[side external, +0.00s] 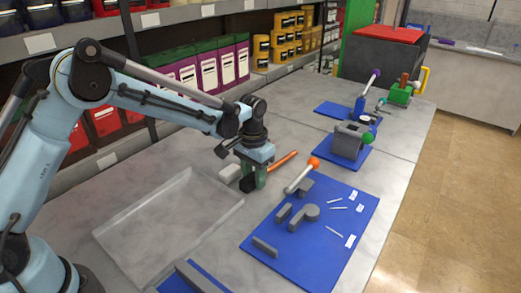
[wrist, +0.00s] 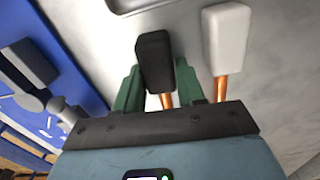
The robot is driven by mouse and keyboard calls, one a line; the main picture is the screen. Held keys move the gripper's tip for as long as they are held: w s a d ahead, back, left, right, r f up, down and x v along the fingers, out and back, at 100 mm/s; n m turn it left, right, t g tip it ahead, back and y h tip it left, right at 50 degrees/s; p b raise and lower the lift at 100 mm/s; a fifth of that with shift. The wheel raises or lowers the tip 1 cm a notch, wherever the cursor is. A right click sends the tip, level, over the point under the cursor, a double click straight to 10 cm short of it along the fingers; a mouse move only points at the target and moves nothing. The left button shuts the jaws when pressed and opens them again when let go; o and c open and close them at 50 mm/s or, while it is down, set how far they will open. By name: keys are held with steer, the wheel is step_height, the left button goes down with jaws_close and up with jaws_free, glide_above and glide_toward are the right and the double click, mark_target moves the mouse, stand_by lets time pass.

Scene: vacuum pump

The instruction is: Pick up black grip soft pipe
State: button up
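The black grip (wrist: 155,60) of the soft pipe is a dark rounded block with a copper-coloured pipe (wrist: 166,101) running from it. In the wrist view it sits between the two green fingers of my gripper (wrist: 160,78). The fingers are apart, one on each side, close to the block. I cannot tell whether both press on it. In the side view my gripper (side external: 255,178) is low over the table, with the black grip (side external: 246,184) at its fingertips. Part of the pipe is hidden behind my gripper.
A white grip (wrist: 226,38) with a copper pipe lies close to the right finger; it also shows in the side view (side external: 229,172). A clear tray (side external: 120,238) is at left. A blue mat (side external: 345,215) with grey parts and an orange-knobbed lever (side external: 301,176) is at right.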

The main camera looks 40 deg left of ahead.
jaws_close()
steer(key=shift+r, duration=0.1)
steer(key=shift+r, duration=0.45)
steer(key=r, duration=0.2)
steer(key=d+r, duration=0.1)
steer(key=r, duration=0.1)
steer(key=shift+s, duration=0.35)
steer(key=s+d+r+n, duration=0.1)
steer(key=s+d+r, duration=0.2)
steer(key=s+d, duration=0.6)
steer(key=d, duration=0.4)
steer(key=shift+s+d+r+t, duration=0.15)
steer(key=shift+d+r+t, duration=0.05)
steer(key=shift+r+t, duration=0.15)
